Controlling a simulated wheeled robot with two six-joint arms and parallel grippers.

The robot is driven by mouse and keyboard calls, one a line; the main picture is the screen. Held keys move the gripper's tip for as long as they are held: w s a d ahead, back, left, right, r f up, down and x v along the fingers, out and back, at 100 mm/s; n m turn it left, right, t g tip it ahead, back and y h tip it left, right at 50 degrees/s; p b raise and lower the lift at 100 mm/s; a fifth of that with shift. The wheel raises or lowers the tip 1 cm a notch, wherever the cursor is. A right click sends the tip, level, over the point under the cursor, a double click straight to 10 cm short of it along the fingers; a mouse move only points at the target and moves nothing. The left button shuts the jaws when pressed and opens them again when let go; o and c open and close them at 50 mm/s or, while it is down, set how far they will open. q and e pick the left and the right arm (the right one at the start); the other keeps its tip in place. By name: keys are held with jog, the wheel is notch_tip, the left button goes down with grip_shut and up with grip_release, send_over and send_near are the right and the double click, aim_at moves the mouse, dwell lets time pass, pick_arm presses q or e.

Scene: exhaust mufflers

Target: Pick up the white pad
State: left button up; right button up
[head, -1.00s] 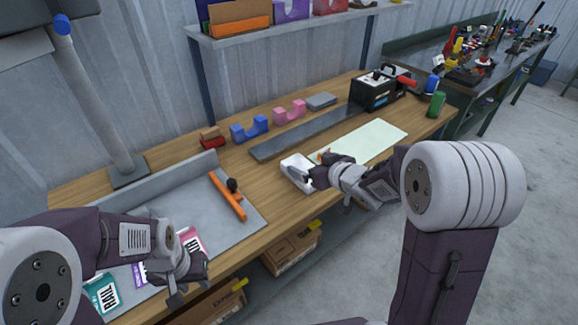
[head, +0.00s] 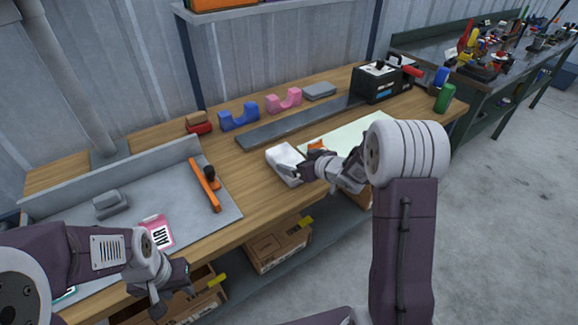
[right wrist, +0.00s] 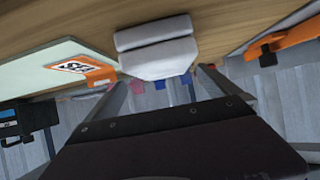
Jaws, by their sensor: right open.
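The white pad (head: 283,158) lies on the wooden bench, left of the pale green sheet. It is a thick white block and also shows in the right wrist view (right wrist: 156,52), with a groove across it. My right gripper (head: 298,174) is open at the pad's right side and hides part of it. In the right wrist view my right gripper's fingers (right wrist: 162,88) stand apart on either side of the pad; whether they touch it I cannot tell. My left gripper (head: 174,299) hangs at the front left by the bench edge, its fingers apart and empty.
The pale green sheet (head: 350,133) with an orange label (right wrist: 82,69) lies beside the pad. A dark grey strip (head: 290,125) and blue (head: 239,117) and pink (head: 284,100) cradles are behind. An orange-handled tool (head: 203,184) lies on the grey tray (head: 120,190) at left.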

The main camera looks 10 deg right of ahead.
aim_at(289, 159)
jog(key=shift+w+a, duration=0.1)
jog(key=shift+a, duration=0.05)
jog(key=b+x, duration=0.1)
jog(key=x, duration=0.4)
jog(key=shift+a, duration=0.2)
jog(key=shift+c, duration=0.3)
jog(key=c, duration=1.2)
notch_tip(289, 159, up, 18)
jog(key=p, duration=0.9)
jog(key=shift+p, duration=0.3)
